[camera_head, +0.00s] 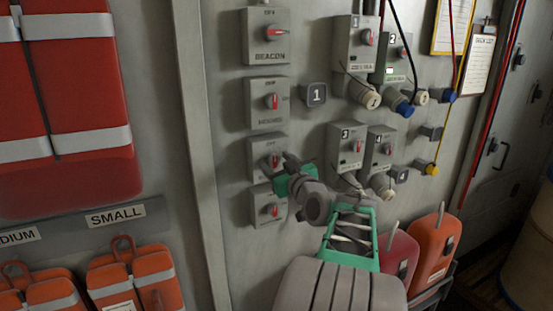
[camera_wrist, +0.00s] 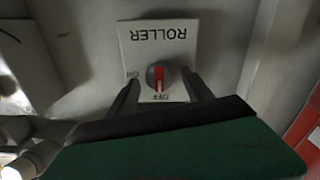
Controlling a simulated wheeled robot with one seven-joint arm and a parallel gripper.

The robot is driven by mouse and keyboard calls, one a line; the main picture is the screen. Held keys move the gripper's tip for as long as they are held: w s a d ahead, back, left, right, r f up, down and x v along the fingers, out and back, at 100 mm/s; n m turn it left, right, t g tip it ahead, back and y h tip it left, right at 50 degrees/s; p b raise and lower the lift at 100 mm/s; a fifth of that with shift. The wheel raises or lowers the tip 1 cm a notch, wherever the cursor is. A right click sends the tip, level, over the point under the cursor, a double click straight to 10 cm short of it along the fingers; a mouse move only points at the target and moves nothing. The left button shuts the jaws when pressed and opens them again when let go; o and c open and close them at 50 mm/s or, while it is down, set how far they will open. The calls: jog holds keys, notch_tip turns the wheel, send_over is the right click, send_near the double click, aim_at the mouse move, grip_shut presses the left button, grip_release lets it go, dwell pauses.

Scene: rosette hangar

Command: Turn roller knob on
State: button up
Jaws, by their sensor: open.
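The ROLLER switch box (camera_wrist: 185,52) shows upside down in the wrist view, a pale plate on the wall. Its round knob (camera_wrist: 158,77) has a red pointer that lines up with the OFF mark; the ON mark is at the plate's left edge. My gripper (camera_wrist: 162,80) is open, one dark finger on either side of the knob, with nothing held. I cannot tell whether the fingers touch it. In the head view my green gripper (camera_head: 284,183) is at the lower two boxes of the left column and partly hides them; their labels are not readable there.
The BEACON box (camera_head: 267,47) and another switch box (camera_head: 268,115) are above in the same column. Numbered outlet boxes (camera_head: 346,150) with plugs are to the right. Red life jackets (camera_head: 85,110) hang left, beyond a vertical wall post (camera_head: 200,120). Orange canisters (camera_head: 432,250) stand lower right.

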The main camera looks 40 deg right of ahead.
grip_shut()
dwell(0.7)
